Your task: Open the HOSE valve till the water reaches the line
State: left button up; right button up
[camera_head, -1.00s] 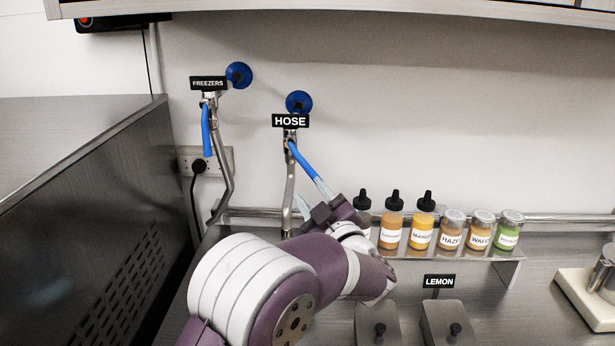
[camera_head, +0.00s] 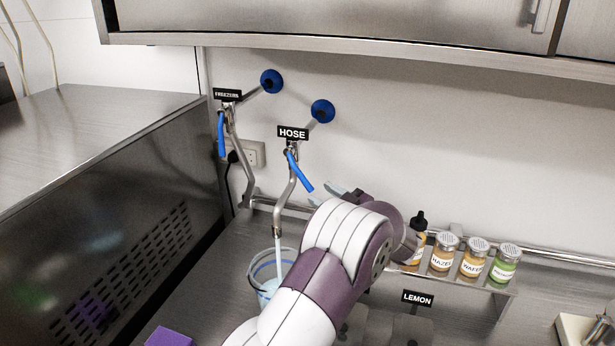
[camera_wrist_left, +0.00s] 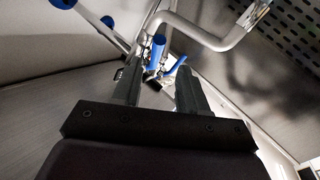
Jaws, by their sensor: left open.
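The HOSE sign (camera_head: 293,133) hangs above the HOSE valve's blue lever (camera_head: 300,172), which slants down to the right. Water (camera_head: 279,257) runs from the HOSE spout (camera_head: 277,222) into a clear bucket (camera_head: 256,268) holding bluish water. My left arm hides the bucket's right part, and I cannot make out the water level against a line. My left gripper (camera_head: 335,190) is open, just right of the lever's tip and apart from it. In the left wrist view its two fingers (camera_wrist_left: 157,80) point toward blue levers (camera_wrist_left: 157,48). My right gripper is not in view.
The FREEZERS valve with its blue lever (camera_head: 221,135) is left of the HOSE valve. Blue wall knobs (camera_head: 322,111) sit above. A shelf of labelled bottles and jars (camera_head: 471,260) stands right of my arm. A steel cabinet (camera_head: 110,240) bounds the left, and a purple block (camera_head: 168,337) lies low.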

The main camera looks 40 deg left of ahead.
aim_at(308, 184)
pick_arm(q)
jog(key=p+x, duration=0.3)
jog(key=x, duration=0.6)
jog(key=shift+w+a+r, duration=0.1)
jog(key=shift+w+a, duration=0.1)
jog(key=shift+w, duration=0.05)
jog(key=shift+a, duration=0.25)
jog(key=shift+d, duration=0.1)
jog(key=shift+d, duration=0.15)
jog(key=c, duration=0.4)
grip_shut()
